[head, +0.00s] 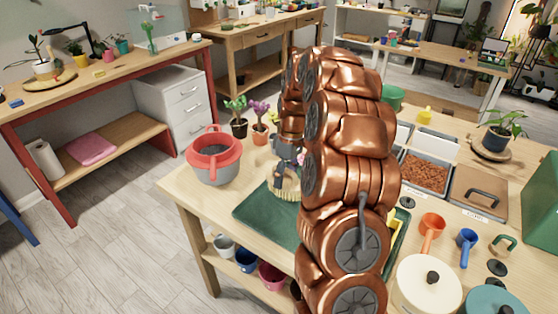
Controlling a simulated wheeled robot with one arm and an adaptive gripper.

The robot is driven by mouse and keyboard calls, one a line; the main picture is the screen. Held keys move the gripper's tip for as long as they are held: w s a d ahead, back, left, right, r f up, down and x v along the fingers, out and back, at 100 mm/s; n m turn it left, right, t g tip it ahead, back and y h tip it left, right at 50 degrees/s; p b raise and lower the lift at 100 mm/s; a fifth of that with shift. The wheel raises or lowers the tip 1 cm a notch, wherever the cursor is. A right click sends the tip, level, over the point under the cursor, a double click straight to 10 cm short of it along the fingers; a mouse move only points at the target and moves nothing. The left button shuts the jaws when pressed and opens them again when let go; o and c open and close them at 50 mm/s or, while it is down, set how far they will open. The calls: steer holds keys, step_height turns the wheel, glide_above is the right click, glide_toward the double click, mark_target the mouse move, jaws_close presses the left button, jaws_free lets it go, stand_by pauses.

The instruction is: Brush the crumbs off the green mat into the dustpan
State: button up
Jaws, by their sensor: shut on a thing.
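The green mat (262,216) lies on the front part of the wooden table, with its middle and right largely hidden behind my copper-coloured arm. My gripper (287,164) points down over the mat's back left part and is shut on a brush. The brush (284,190) has pale bristles facing down at the mat; I cannot tell whether they touch it. A yellow edge (396,229) shows right of my arm at the mat's right side; it may be part of the dustpan, which is otherwise hidden. I cannot make out any crumbs.
A red and grey pot (213,157) stands left of the mat. Two small potted plants (259,128) stand behind it. Right of the mat are an orange scoop (431,229), a blue scoop (466,243) and a cream lidded canister (427,284). A tray of brown pellets (425,175) lies farther back.

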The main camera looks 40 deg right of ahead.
steer(key=shift+v, duration=0.8)
steer(key=shift+s+a+r+p, duration=0.1)
steer(key=shift+r+p, duration=0.3)
steer(key=shift+r, duration=2.25)
